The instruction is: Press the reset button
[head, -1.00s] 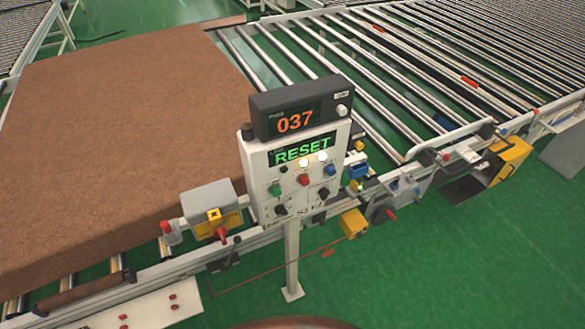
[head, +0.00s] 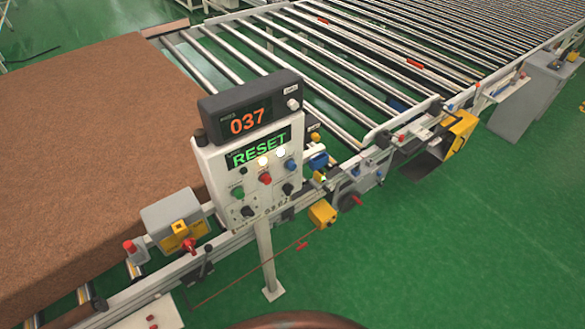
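A white control panel (head: 221,164) stands on a post in the middle of the head view. Its dark top display (head: 247,122) reads 037 in orange. A lower screen (head: 259,148) reads RESET in green. Below the screen are a green button (head: 239,191), a red button (head: 265,179), a blue button (head: 291,165), two lit white lamps and two black knobs. No label ties any one button to reset at this size. Neither of my grippers shows in the view.
A large brown mattress (head: 95,150) lies on the conveyor at left. Empty rollers (head: 400,62) run to the upper right. A grey box with a yellow plate (head: 173,221) sits left of the panel. Green floor (head: 430,255) is clear at the lower right.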

